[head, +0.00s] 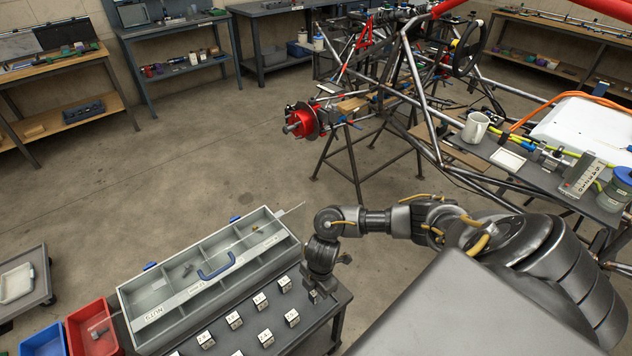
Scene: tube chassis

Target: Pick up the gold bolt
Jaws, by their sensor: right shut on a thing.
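My right gripper (318,294) points down at the right end of the low dark table, close above its top. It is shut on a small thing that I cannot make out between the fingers. I cannot clearly identify the gold bolt in this view. Small pieces lie in the grey compartment tray (153,317) left of my right gripper, among them a brownish one (237,231), too small to name. My left gripper is not in view.
Several small white labelled blocks (259,300) stand in rows on the table, left of my right gripper. A red bin (104,345) and a blue bin (58,343) are at the lower left. A tube chassis (403,70) stands behind; open floor lies between.

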